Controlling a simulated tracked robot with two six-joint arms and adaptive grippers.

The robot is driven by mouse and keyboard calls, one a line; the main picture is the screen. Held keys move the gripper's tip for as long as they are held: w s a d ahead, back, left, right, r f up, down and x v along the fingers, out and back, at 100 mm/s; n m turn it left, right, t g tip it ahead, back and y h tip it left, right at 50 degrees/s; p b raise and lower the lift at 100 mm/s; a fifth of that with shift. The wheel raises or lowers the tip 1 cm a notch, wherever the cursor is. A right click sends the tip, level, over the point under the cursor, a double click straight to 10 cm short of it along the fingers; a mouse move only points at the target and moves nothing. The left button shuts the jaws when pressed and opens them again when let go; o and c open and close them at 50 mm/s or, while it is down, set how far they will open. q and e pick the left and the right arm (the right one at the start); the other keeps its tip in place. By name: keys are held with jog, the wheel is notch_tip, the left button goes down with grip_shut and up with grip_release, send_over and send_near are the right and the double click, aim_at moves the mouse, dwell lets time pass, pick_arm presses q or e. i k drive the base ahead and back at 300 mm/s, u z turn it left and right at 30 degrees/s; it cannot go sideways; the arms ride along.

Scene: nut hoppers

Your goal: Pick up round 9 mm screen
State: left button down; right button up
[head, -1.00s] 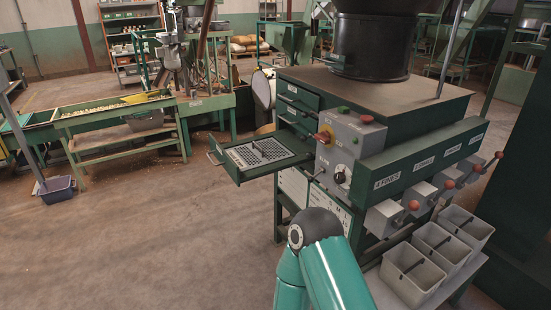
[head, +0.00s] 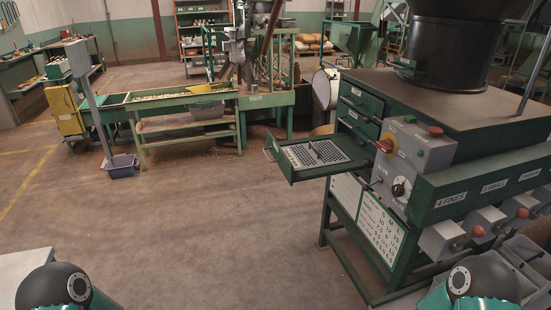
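A perforated metal screen (head: 296,154) with round holes lies in the pulled-out drawer (head: 318,174) of the green grading machine. A dark bar stands up across the middle of the screen. The drawer sticks out to the left of the machine, with a handle at its outer end. I cannot read a size on the screen, so I cannot tell whether it is the 9 mm one. Parts of my two arms show at the bottom left and bottom right. Neither gripper is in view.
A control box (head: 413,150) with knobs and buttons is right of the drawer. Grey bins (head: 521,264) stand under the chutes. A pale surface (head: 28,262) is at the lower left. A sorting table (head: 185,98) stands behind. The floor before the drawer is clear.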

aim_at(310, 156)
jog(key=z, duration=0.35)
jog(key=i, duration=1.05)
jog(key=u, duration=0.4)
